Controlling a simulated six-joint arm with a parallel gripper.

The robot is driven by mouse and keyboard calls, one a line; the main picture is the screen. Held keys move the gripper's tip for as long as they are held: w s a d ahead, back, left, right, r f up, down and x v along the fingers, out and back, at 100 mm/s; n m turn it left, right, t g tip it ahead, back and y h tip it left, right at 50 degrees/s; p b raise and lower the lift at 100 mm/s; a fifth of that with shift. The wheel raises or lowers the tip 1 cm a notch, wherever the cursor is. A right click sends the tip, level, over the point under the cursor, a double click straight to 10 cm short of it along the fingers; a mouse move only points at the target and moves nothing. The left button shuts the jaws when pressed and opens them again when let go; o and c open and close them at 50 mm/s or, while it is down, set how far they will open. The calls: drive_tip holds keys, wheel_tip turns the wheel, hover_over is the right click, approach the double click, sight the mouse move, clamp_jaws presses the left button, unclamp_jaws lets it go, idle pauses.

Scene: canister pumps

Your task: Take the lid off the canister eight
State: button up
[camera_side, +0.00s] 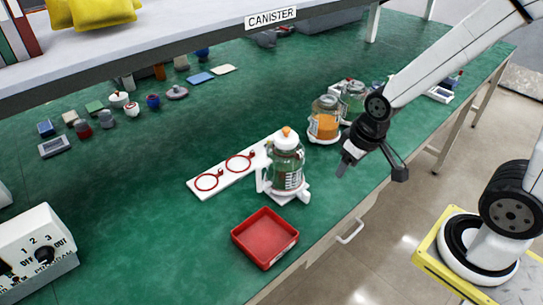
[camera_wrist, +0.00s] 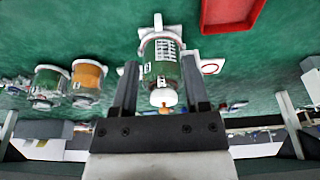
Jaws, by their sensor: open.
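A glass canister (camera_side: 287,172) with dark contents and a printed label stands upright in a white holder (camera_side: 303,191). Its white lid (camera_side: 286,141) with an orange knob is on top. The same canister (camera_wrist: 161,70) shows in the wrist view between my fingers' lines, with its white lid (camera_wrist: 163,97) toward me. The number on it is too small to read for sure. My gripper (camera_side: 344,166) is open and empty, to the right of the canister and apart from it. Its two fingers (camera_wrist: 159,65) show spread in the wrist view.
A white plate (camera_side: 198,189) with two red rings lies left of the canister. A red tray (camera_side: 265,237) is in front of it. A canister with orange contents (camera_side: 325,125) and a green one (camera_side: 353,95) stand behind. A shelf (camera_side: 180,40) overhangs the back.

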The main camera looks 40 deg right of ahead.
drive_tip(key=shift+o, duration=1.1)
wheel_tip(320, 180, up, 6)
drive_tip(key=n+g, duration=0.2)
drive_tip(key=n, duration=1.5)
hover_over(286, 129)
drive_tip(key=s, duration=0.1)
drive_tip(key=shift+f, duration=0.1)
drive_tip(key=shift+w+n+g, duration=0.3)
drive_tip(key=shift+w, duration=0.05)
drive_tip(key=shift+w+d+f, duration=0.1)
drive_tip(key=shift+f, duration=1.8)
drive_tip(key=shift+w+f, duration=0.1)
drive_tip(key=shift+f, duration=1.8)
clamp_jaws()
